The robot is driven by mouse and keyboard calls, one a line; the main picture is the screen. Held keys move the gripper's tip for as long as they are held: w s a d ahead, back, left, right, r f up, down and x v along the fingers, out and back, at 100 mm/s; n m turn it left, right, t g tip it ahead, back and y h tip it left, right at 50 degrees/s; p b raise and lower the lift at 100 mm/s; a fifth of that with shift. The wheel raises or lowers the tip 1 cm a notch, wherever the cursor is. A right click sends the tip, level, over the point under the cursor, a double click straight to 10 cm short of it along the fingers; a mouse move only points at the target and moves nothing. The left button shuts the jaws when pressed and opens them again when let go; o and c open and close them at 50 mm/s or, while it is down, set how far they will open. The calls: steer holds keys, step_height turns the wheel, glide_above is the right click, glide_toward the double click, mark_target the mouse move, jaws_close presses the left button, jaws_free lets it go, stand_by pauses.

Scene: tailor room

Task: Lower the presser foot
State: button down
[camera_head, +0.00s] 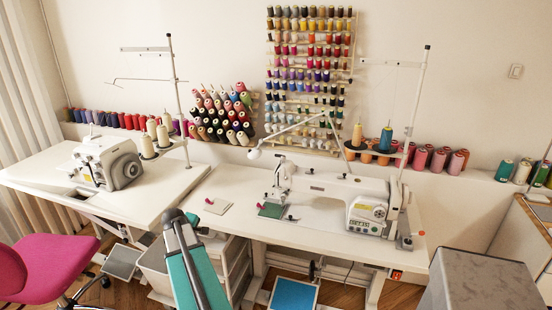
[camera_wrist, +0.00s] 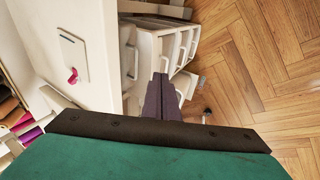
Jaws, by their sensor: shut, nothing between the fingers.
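The white sewing machine (camera_head: 335,188) stands on the right-hand table, its needle end (camera_head: 280,190) at the left of its body. The presser foot is too small to make out there. My gripper (camera_wrist: 163,80) shows in the wrist view as two dark fingers close together, shut and empty. It points down past the table edge towards the white drawers and the floor, away from the machine. In the head view my teal arm rises at the bottom centre, left of the machine; the fingers cannot be made out there.
A second machine (camera_head: 110,162) stands on the left table. White drawers (camera_wrist: 160,50), a pink chair (camera_head: 45,268) and a grey box (camera_head: 480,285) stand around.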

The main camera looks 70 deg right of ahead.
mark_target(277, 156)
steer(key=s+d+r+h, duration=0.2)
steer(key=s+d+r, duration=0.4)
steer(key=d+r, duration=0.3)
steer(key=s+d+r+h+b, duration=0.1)
steer(key=s+d+r+h, duration=0.1)
steer(key=s+d+r, duration=0.5)
steer(key=s+d+r+g+h+b, duration=0.1)
steer(key=s+d+r+h, duration=0.1)
steer(key=s+d+r, duration=0.4)
steer(key=d+r, duration=0.4)
steer(key=r, duration=0.3)
steer(key=shift+s+d+r, duration=0.2)
steer(key=shift+s+d, duration=0.15)
steer(key=shift+d, duration=0.05)
steer(key=shift+d, duration=0.1)
steer(key=shift+p+x, duration=1.5)
steer(key=shift+x, duration=5.4)
steer(key=shift+f, duration=0.1)
steer(key=shift+w, duration=0.15)
